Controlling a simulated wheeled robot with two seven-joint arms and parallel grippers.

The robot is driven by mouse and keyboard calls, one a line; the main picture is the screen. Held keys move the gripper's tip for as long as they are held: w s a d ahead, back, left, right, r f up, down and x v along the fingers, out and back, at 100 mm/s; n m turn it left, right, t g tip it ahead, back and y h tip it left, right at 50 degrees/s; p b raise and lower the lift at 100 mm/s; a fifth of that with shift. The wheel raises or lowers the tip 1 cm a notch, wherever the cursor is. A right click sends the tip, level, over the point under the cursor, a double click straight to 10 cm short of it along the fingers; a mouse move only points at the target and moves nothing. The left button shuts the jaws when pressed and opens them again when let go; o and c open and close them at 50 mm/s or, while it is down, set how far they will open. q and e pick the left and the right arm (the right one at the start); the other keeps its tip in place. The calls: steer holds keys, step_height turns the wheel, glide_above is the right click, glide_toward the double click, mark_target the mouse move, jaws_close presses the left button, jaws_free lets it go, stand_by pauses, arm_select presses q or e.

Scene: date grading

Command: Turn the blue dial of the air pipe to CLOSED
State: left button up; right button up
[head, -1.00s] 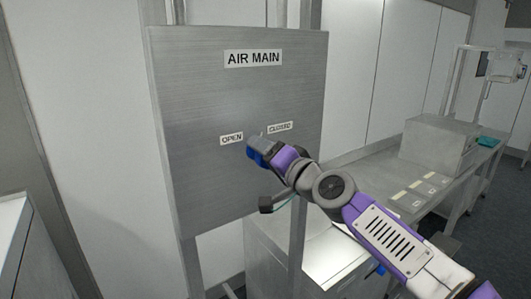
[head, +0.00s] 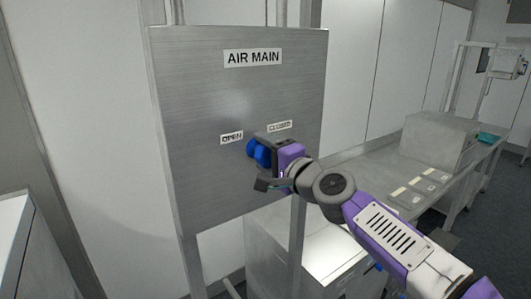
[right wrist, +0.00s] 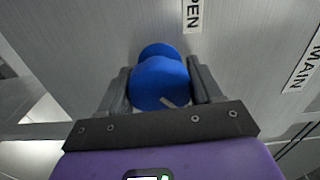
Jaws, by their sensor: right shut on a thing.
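The blue dial (head: 257,152) is on the grey AIR MAIN panel (head: 200,95), between and just below the OPEN label (head: 231,137) and the CLOSED label (head: 279,126). My right gripper (head: 262,150) is at the dial, shut on it. In the right wrist view the dial (right wrist: 158,80) sits between the two fingers of the right gripper (right wrist: 160,88). A short white mark shows on the dial's face, on the side away from the OPEN label (right wrist: 193,12). The CLOSED label is hidden in that view. My left gripper is not in view.
A metal bench (head: 375,160) with a grey box (head: 438,142) and small flat plates stands to the right. A lower metal cabinet (head: 325,250) is below the panel. A white-topped unit (head: 12,215) is at the left edge.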

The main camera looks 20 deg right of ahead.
steer(key=shift+a+f, duration=0.15)
steer(key=shift+f, duration=0.1)
steer(key=o, duration=0.7)
steer(key=shift+o, duration=1.4)
steer(key=shift+r, duration=0.15)
steer(key=shift+s, duration=0.1)
steer(key=b+v, duration=0.1)
steer(key=v, duration=0.6)
steer(key=shift+s, duration=0.15)
steer(key=shift+r, duration=0.1)
